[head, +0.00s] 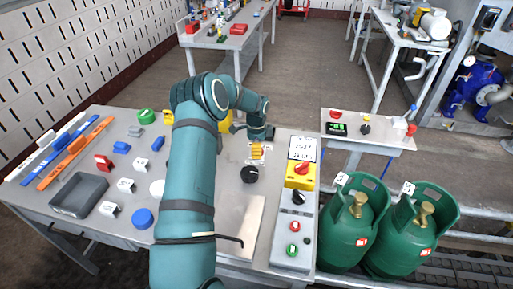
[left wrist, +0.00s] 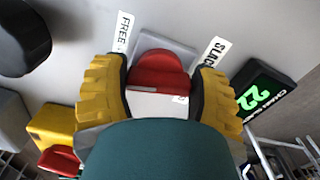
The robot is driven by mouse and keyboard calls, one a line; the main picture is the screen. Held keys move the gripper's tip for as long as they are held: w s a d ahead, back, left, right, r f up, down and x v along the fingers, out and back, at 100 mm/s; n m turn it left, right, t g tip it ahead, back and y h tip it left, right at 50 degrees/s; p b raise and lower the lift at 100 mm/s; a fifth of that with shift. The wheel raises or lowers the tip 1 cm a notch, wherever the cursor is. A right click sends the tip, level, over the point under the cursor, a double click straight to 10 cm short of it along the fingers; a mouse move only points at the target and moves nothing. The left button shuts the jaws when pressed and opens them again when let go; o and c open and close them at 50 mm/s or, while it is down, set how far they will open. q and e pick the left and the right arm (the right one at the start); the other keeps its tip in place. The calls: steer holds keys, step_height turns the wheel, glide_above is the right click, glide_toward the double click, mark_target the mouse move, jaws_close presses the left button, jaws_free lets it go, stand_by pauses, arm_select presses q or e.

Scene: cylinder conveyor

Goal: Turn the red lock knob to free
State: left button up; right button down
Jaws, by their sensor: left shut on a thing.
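The red lock knob (left wrist: 160,68) sits between the yellow finger pads of my left gripper (left wrist: 155,92), on a grey plate in the left wrist view. My left gripper is shut on it, one pad at each side. A "FREE" label (left wrist: 123,31) lies up and left of the knob. A second label, starting "SLAC" (left wrist: 214,52), lies up and right, partly covered. In the head view my left gripper (head: 257,151) is low over the panel, and the knob is hidden by it. My right gripper is not in view.
A black knob (head: 250,174) is close to my left gripper. A yellow box with a red switch (head: 302,168) stands to its right. A green-digit display (head: 337,129) is on the side table. Green gas cylinders (head: 352,229) stand right of the bench. Several small blocks lie on the left.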

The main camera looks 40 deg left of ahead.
arm_select(q)
steer(key=shift+w+a+r+m, duration=0.1)
steer(key=shift+m, duration=0.45)
steer(key=shift+w+r+m, duration=0.1)
steer(key=shift+m, duration=0.45)
steer(key=o, duration=1.2)
steer(key=shift+s, duration=0.15)
steer(key=shift+f, duration=0.1)
step_height(320, 180, up, 12)
steer(key=shift+r, duration=0.1)
